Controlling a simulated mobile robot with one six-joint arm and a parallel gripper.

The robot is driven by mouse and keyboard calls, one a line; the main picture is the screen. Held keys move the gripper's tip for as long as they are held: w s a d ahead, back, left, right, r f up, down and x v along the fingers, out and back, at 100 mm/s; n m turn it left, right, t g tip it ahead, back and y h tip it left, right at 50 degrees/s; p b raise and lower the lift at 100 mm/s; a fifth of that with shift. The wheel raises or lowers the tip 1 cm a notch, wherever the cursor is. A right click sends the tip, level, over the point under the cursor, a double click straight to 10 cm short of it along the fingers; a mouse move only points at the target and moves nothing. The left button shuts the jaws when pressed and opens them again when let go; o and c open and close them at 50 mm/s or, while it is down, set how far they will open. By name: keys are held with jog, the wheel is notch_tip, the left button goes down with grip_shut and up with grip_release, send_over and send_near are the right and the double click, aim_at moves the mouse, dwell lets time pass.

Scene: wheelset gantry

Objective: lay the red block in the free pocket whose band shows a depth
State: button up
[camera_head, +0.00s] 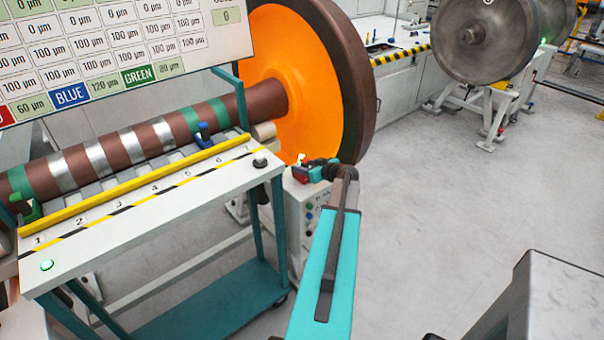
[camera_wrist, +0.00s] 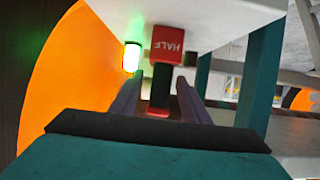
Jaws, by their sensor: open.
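The red block (camera_wrist: 167,45), lettered HALF, is straight ahead in the wrist view, with a dark part below it. My open gripper (camera_wrist: 160,82) has one finger on each side of that dark part; I cannot tell whether they touch. In the head view the red block (camera_head: 300,175) shows small at the tip of my gripper (camera_head: 312,171), right of the white cart (camera_head: 150,222). The cart has a numbered row of pockets beneath the brown axle (camera_head: 115,150). A green block (camera_head: 33,209) sits near 1 and a blue block (camera_head: 204,132) near the far end.
A yellow rail (camera_head: 150,184) runs along the cart's pockets. The orange wheel (camera_head: 305,85) stands close behind my gripper. A screen (camera_head: 110,50) lists depths, partly cut off. A white box with buttons (camera_head: 305,205) stands below my gripper. Open floor (camera_head: 460,190) lies right.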

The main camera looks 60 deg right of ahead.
dwell(0.3)
grip_shut()
jog(key=shift+r, duration=0.2)
jog(key=shift+r, duration=0.75)
jog(key=shift+r+b, duration=0.5)
jog(key=shift+r, duration=0.45)
jog(key=s+a+r+p, duration=0.1)
jog(key=s+a+p, duration=0.3)
jog(key=s+a, duration=0.5)
jog(key=a, duration=0.3)
jog(key=shift+a+r+p, duration=0.25)
jog(key=shift+r+p, duration=0.05)
jog(key=shift+p, duration=0.1)
